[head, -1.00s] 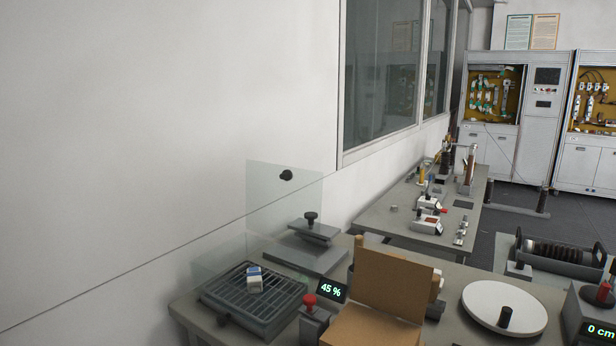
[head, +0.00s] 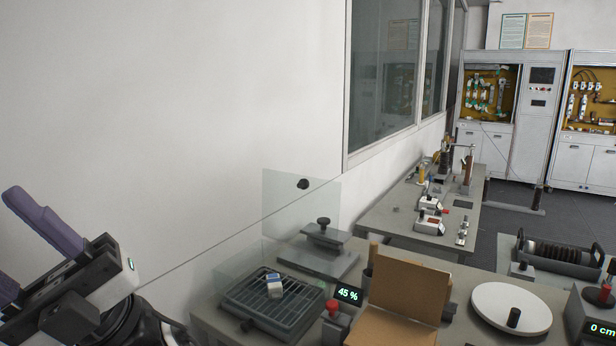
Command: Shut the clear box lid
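The clear box (head: 238,318) stands at the left end of the near table, with a grey slatted floor. A small white and blue block (head: 274,287) lies on the slats. Its clear lid (head: 290,212) stands raised and open at the back, with a black knob (head: 303,184) near its top. My gripper (head: 40,225) is at the lower left, left of the box and apart from it. One purple-grey finger shows clearly; another is cut off by the picture edge, so its opening is unclear.
A plate with a black knob (head: 325,238) stands behind the box. A red-knobbed post (head: 333,308), a 45 % display (head: 348,294) and an open cardboard box (head: 408,288) are to its right. A white disc (head: 540,311) lies further right.

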